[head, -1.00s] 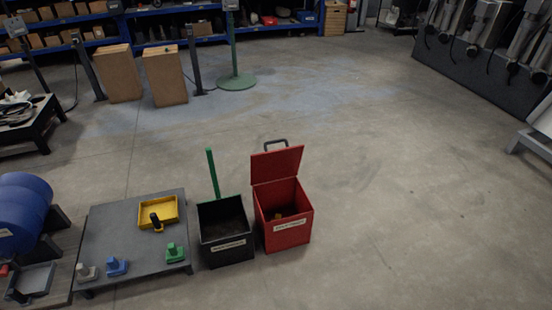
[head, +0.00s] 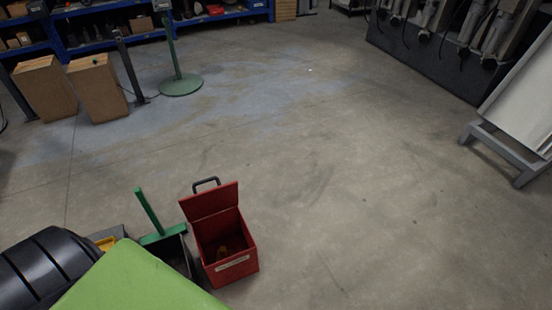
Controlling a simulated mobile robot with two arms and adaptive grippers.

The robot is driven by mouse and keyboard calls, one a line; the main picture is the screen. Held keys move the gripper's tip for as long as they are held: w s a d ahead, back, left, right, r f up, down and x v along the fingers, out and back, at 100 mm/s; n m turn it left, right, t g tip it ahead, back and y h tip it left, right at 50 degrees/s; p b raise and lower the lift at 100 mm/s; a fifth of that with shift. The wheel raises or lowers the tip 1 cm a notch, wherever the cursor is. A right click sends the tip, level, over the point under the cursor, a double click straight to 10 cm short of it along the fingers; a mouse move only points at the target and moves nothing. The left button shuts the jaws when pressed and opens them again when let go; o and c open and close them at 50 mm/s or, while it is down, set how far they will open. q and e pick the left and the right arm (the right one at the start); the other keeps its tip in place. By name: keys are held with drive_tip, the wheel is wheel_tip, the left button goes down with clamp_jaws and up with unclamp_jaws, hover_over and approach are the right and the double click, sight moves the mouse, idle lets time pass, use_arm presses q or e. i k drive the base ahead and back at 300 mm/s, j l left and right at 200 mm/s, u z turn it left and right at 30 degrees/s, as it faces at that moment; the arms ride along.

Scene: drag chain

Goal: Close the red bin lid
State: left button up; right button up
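The red bin (head: 232,264) stands on the concrete floor at the lower middle of the head view. Its red lid (head: 210,203) is open, tilted up at the back, with a dark handle (head: 206,183) above it. Neither gripper shows in the view.
A black bin (head: 178,255) with a green-handled tool (head: 150,212) stands left of the red bin, partly hidden by my arm. A yellow tray (head: 106,243) peeks out behind the arm. Open floor lies right of and behind the red bin.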

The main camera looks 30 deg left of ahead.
sight(196, 207)
drive_tip(key=i+l+z, duration=0.25)
drive_tip(key=i, duration=0.45)
drive_tip(key=i+j+z, duration=0.15)
drive_tip(key=i+z, duration=0.15)
drive_tip(key=i, duration=0.35)
drive_tip(key=i+j+u, duration=0.1)
drive_tip(key=i+u, duration=0.45)
drive_tip(key=u, duration=0.2)
drive_tip(key=i+l+u, duration=0.1)
drive_tip(key=i+u, duration=0.3)
drive_tip(key=i+l+u, duration=0.15)
drive_tip(key=u, duration=0.25)
drive_tip(key=i+u, duration=0.15)
drive_tip(key=u, duration=0.35)
drive_tip(key=i+u, duration=0.2)
drive_tip(key=u, duration=0.25)
drive_tip(key=i+u, duration=0.2)
drive_tip(key=u, duration=0.3)
drive_tip(key=i+l+u, duration=0.1)
drive_tip(key=u, duration=0.35)
drive_tip(key=i+l+u, duration=0.15)
drive_tip(key=u, duration=0.35)
drive_tip(key=i+l+u, duration=0.25)
drive_tip(key=u, duration=0.25)
drive_tip(key=i+l+u, duration=0.2)
drive_tip(key=l+u, duration=0.25)
drive_tip(key=i+l+u, duration=0.15)
drive_tip(key=l+u, duration=0.15)
drive_tip(key=u, duration=0.2)
